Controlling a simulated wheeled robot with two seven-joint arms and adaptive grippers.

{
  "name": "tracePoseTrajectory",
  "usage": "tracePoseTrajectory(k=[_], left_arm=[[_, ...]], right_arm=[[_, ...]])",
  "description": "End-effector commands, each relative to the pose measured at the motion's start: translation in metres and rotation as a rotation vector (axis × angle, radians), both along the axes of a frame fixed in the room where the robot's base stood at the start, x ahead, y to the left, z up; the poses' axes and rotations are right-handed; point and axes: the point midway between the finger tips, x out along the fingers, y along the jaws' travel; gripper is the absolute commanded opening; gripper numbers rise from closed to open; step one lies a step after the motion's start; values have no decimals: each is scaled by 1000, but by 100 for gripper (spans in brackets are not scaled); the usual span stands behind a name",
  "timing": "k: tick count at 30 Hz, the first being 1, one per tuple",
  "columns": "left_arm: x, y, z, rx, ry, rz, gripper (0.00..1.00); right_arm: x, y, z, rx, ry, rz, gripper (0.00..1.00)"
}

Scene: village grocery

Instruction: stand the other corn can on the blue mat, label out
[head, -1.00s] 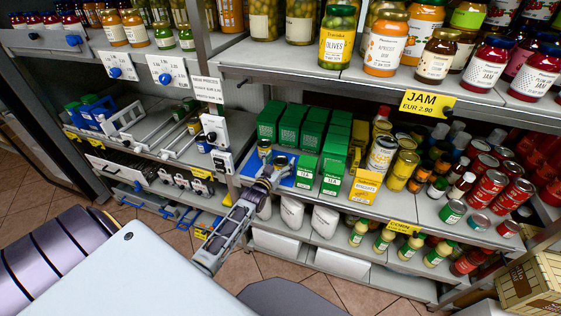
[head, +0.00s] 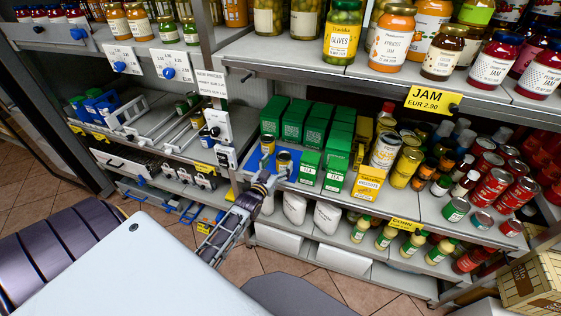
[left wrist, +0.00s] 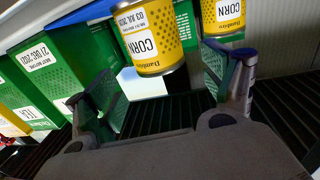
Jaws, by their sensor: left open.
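Two yellow corn cans stand at the blue mat (head: 254,163) on the middle shelf. The front can (head: 284,158) is closer to the green boxes, and the back can (head: 268,146) is farther left. My left gripper (head: 271,178) is just in front of the mat, open and empty. In the left wrist view its fingers (left wrist: 170,92) are spread apart. One corn can (left wrist: 152,40) shows beyond the gap between them, its CORN label visible. The other corn can (left wrist: 223,17) is beyond the right finger. Both are cut off by the frame top. My right gripper is out of view.
Green tea boxes (head: 310,163) stand close right of the mat, with a yellow box (head: 368,184) beyond. A white post with a device (head: 222,140) is close on the left. The jar shelf (head: 300,62) overhangs above. White bags (head: 294,208) stand below.

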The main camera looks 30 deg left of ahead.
Motion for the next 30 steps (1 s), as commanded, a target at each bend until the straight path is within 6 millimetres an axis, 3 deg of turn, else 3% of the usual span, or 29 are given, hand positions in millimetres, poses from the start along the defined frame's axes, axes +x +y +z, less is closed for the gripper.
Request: tracePoseTrajectory(k=[18, 30], left_arm=[[-54, -7, -1, 0, 1, 0, 83], [-66, -8, 0, 0, 0, 0, 83]], right_arm=[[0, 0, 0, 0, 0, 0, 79], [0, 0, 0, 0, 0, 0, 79]])
